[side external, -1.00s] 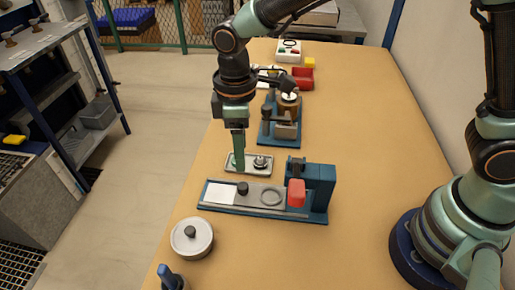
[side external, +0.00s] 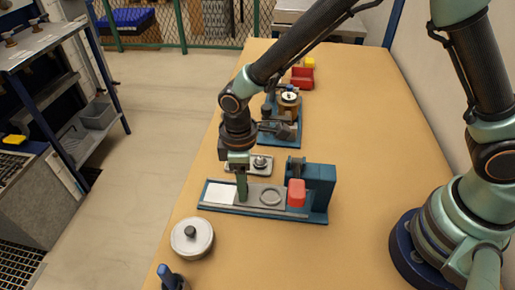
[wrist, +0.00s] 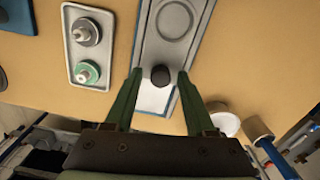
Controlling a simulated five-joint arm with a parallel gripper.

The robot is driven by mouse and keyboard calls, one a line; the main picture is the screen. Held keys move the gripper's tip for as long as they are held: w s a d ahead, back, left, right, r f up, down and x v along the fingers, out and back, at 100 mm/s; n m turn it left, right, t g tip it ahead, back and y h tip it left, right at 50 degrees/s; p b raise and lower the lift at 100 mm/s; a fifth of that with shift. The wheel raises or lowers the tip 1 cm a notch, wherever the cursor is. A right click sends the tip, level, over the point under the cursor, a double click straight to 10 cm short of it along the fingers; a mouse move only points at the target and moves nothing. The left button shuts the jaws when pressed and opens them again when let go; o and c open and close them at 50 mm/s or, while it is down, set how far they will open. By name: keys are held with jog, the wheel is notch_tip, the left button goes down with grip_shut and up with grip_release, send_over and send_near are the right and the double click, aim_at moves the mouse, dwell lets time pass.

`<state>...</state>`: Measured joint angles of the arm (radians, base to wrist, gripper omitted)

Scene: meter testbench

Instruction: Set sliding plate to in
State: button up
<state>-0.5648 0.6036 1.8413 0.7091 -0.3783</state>
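The sliding plate (side external: 271,196) is a flat grey plate with a ring-shaped recess, lying on a long blue base. It also shows in the wrist view (wrist: 172,22). A white rectangle (side external: 218,193) lies at the left end of the base. The black knob (wrist: 160,77) of the plate stands between my fingertips in the wrist view; in the side view my gripper hides it. My gripper (side external: 242,199) points down at the knob. In the wrist view my gripper (wrist: 159,73) is open, with a gap on each side of the knob.
A blue block (side external: 318,182) with a red part (side external: 296,193) stands at the base's right end. A small tray (side external: 236,169) with weights lies just behind. A round lidded pot (side external: 191,237) stands in front left.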

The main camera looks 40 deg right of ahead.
grip_shut()
jog(key=shift+w, duration=0.15)
dwell(1.0)
